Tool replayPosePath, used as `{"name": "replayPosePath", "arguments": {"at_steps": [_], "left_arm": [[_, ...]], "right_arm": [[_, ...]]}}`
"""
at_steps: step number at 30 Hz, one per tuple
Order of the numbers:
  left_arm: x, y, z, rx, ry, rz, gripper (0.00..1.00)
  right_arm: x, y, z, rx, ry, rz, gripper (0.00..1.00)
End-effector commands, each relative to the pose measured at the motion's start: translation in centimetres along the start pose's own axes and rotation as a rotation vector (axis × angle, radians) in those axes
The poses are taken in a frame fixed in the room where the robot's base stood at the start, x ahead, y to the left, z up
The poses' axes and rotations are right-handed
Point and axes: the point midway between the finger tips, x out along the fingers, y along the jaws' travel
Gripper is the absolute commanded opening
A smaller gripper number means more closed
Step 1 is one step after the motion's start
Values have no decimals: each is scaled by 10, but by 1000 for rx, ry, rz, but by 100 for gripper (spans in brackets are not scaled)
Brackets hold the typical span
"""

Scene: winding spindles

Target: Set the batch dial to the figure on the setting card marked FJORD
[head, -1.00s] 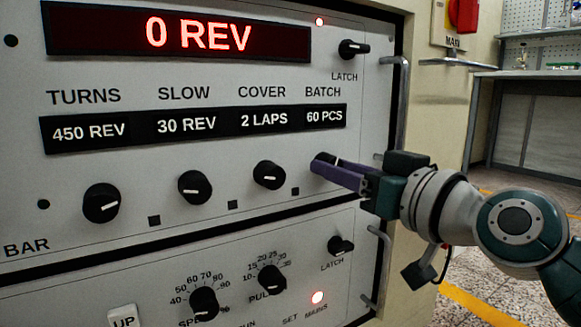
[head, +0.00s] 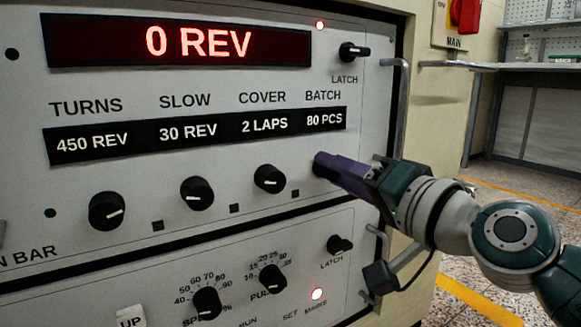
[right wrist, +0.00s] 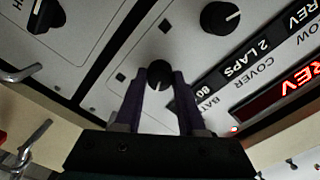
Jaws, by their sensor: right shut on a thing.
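The batch dial is a black knob at the right end of the upper dial row; the right wrist view shows it (right wrist: 159,74) between my fingers. In the head view my gripper mostly hides it. The batch window (head: 324,119) above it reads 80 PCS. My right gripper (head: 322,165) is shut on the batch dial, its purple fingers on either side of it; it also shows in the right wrist view (right wrist: 160,85). No setting card marked FJORD is in view. My left gripper is not in view.
The turns dial (head: 107,211), slow dial (head: 197,193) and cover dial (head: 269,179) sit left of the batch dial. A latch knob (head: 354,52) is above right, another (head: 339,244) below. A metal handle (head: 401,105) stands out at the panel's right edge.

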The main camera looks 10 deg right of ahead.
Motion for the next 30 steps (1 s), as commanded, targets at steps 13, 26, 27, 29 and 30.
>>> {"name": "replayPosePath", "arguments": {"at_steps": [13, 26, 27, 29, 30], "left_arm": [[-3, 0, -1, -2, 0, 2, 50], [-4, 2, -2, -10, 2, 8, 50], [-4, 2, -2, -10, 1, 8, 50], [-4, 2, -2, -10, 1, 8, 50], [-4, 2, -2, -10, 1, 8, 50]], "right_arm": [[0, 0, 0, 198, 0, 0, 0], [0, 0, 0, 220, 0, 0, 0], [0, 0, 0, 220, 0, 0, 0], [0, 0, 0, 220, 0, 0, 0], [0, 0, 0, 219, 0, 0, 44]]}}
